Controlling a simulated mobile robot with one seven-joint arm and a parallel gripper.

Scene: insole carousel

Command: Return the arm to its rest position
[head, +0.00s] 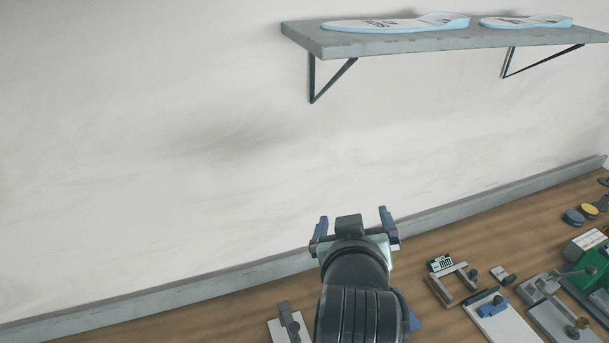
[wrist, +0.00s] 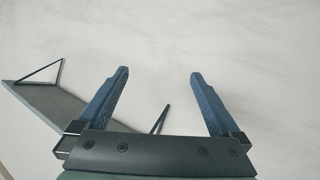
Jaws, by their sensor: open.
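My gripper (head: 352,222) is at the lower middle of the head view, in front of the pale wall and above the wooden bench. Its two blue fingers stand wide apart with nothing between them. In the wrist view my gripper (wrist: 159,80) is also open and empty, with only the plain wall beyond the fingertips. My arm comes up from the bottom edge of the head view and hides part of the bench.
A grey wall shelf (head: 440,41) on black brackets holds two insoles, a nearer one (head: 395,23) and a farther one (head: 527,20). The wooden bench (head: 440,223) carries several fixtures at the right, including a green device (head: 594,282). The wall left of my gripper is clear.

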